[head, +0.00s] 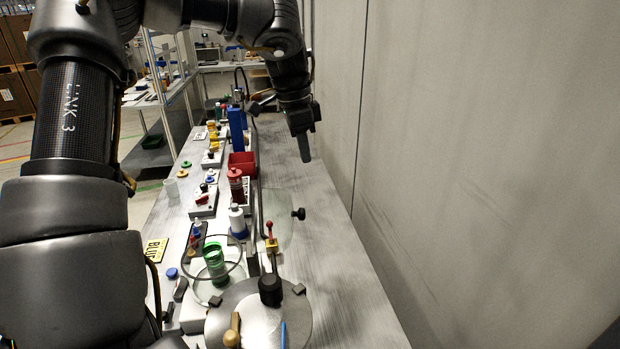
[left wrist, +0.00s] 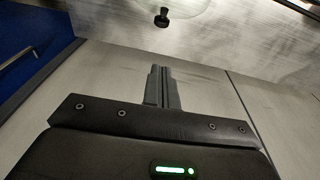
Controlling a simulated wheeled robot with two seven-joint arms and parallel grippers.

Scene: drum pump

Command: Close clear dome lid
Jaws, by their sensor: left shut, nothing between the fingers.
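The clear dome lid (head: 284,222) is hard to make out against the grey bench. It appears swung open to the right, with its black knob (head: 298,213) pointing right. The knob also shows at the top of the left wrist view (left wrist: 161,17). A dark ring surrounds a green jar (head: 215,262) on the white base left of the lid. My left gripper (head: 306,150) is shut and empty, its fingers pointing down over the bench, beyond the knob and apart from it. In the left wrist view the shut fingers (left wrist: 160,85) hold nothing. My right gripper is not in view.
A round metal plate with a black knob (head: 270,289) is at the front. A red-knobbed lever (head: 270,236), a white bottle (head: 237,221), a red bin (head: 242,164) and a blue post (head: 236,130) line the bench. A wall (head: 440,150) bounds the right; the bench strip beside it is clear.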

